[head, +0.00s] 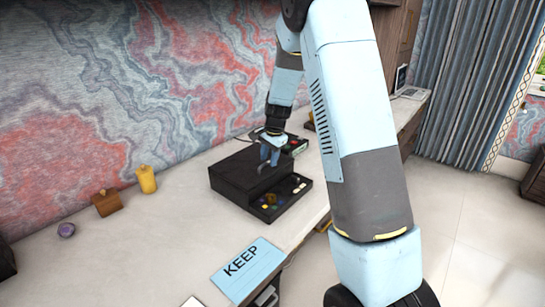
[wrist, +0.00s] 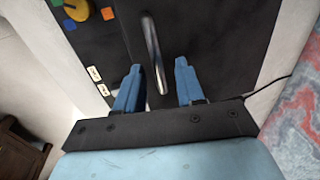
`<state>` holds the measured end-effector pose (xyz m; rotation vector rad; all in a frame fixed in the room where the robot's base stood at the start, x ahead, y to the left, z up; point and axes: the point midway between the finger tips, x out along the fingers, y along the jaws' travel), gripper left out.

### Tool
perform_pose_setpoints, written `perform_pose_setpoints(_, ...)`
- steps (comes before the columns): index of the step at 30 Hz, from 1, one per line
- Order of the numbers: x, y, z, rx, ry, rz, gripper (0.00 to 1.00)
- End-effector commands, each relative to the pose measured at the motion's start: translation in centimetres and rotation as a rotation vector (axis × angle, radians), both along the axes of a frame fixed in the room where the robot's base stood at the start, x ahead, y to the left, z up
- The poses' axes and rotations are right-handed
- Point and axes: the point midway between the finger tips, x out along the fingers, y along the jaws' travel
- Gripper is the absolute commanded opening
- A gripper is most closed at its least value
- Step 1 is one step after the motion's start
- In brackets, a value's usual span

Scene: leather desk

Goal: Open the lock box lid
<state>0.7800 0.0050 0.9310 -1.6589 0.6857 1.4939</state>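The lock box (head: 232,180) is a black box on the desk, and its lid looks shut. A lower front panel (head: 290,203) carries a yellow-brown knob and small coloured squares. My gripper (head: 269,157) is over the top of the box, pointing down. In the wrist view the black lid (wrist: 220,40) fills the middle, with a shiny metal bar handle (wrist: 153,50) on it. My gripper (wrist: 158,66) is open, with one blue finger on each side of the handle in the picture. I cannot tell whether the fingers touch the handle or how high they are.
A "KEEP" sheet (head: 247,270) lies near the desk's front edge. A yellow jar (head: 147,180), a wooden box (head: 106,203) and a purple object (head: 66,230) stand along the wall. A dark device (head: 295,144) sits behind the lock box. The desk's left part is mostly clear.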

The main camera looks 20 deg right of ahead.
Motion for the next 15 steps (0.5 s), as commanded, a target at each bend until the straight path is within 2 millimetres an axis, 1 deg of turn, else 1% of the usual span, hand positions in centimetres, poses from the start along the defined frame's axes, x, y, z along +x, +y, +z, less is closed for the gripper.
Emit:
perform_pose_setpoints(2, 0.00, 0.00, 0.01, 0.000, 0.000, 0.000, 0.38)
perform_pose_setpoints(12, 0.00, -0.01, 0.03, 0.000, 0.000, 0.000, 0.06)
perform_pose_setpoints(14, 0.02, -0.01, 0.03, 0.001, -0.001, 0.000, 0.00)
perform_pose_setpoints(15, 0.03, 0.00, 0.05, 0.001, -0.001, 0.000, 0.00)
